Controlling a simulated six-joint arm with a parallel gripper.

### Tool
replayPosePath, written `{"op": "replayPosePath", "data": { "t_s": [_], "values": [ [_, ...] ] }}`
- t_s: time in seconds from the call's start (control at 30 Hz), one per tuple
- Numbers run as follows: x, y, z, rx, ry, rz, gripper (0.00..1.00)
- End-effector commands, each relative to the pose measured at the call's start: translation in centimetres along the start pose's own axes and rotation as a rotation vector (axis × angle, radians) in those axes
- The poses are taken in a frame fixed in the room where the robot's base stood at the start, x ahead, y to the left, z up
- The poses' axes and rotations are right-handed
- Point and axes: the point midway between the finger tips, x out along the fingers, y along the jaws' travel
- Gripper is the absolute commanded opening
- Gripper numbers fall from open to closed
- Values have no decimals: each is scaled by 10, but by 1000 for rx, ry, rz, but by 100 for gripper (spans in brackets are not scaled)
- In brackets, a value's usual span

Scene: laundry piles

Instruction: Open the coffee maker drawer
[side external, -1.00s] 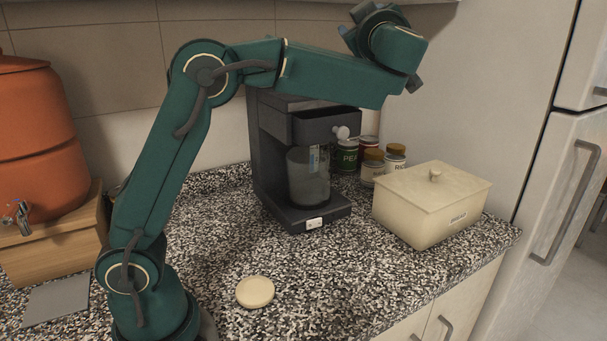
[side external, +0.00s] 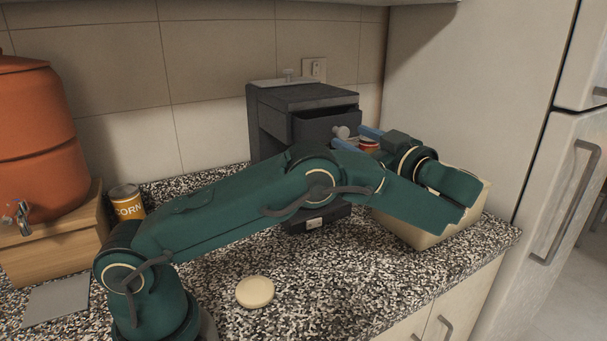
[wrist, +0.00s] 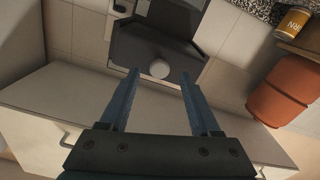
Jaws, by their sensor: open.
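The dark coffee maker (side external: 300,97) stands on the counter against the wall. Its drawer (side external: 325,126) faces my gripper and seems to stick out a little, with a dark gap above its front. A round pale knob (side external: 342,132) is on the drawer front. My gripper (side external: 350,137) points at the drawer, with its blue fingers open on either side of the knob's line. In the wrist view my gripper (wrist: 159,74) is open and empty, and the knob (wrist: 159,69) shows between the fingertips. I cannot tell whether the tips reach past it. My arm hides the machine's lower part.
A red can (side external: 369,144) is behind the gripper. A corn can (side external: 126,203) and an orange dispenser (side external: 40,145) are at left. A round pale disc (side external: 255,291) lies on the front counter.

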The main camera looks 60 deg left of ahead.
Motion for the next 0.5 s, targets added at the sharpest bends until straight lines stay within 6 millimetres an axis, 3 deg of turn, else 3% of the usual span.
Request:
{"op": "replayPosePath", "data": {
  "t_s": [0.2, 0.5],
  "values": [
    [23, 0, -1, -1, 1, -1, 64],
    [27, 0, 0, -2, -1, 2, 64]
  ]
}}
